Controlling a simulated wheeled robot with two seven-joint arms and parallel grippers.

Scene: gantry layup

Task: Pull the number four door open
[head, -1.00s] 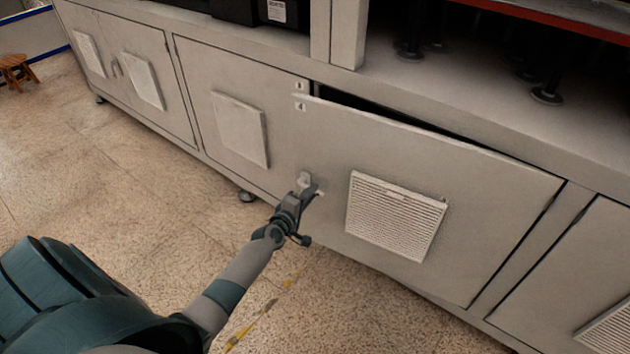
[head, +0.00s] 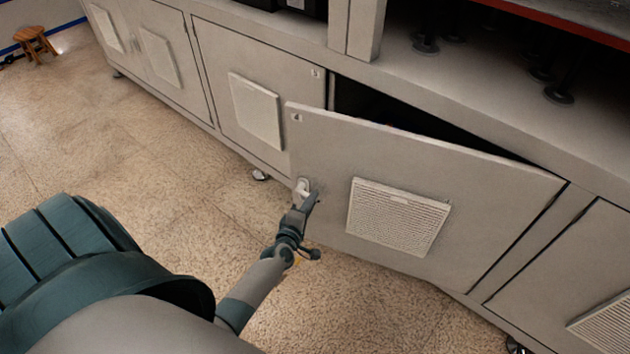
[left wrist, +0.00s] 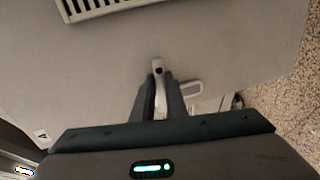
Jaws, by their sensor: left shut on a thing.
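The number four door (head: 320,140) is a grey cabinet panel with a small "4" label at its upper left corner and a louvred vent. It stands partly open, with its left edge swung out from the cabinet and a dark gap along its top. My left gripper (head: 304,200) is shut on the door's handle (head: 303,186) near the left edge. In the left wrist view the fingers (left wrist: 160,95) close around the handle (left wrist: 158,68), and the door fills most of the picture. The right gripper is not in view.
The number three door (head: 235,75) to the left is shut, as is the door at the far right (head: 590,260). A wooden stool (head: 35,42) stands far off at the upper left. Speckled floor (head: 180,190) is open in front of the cabinet.

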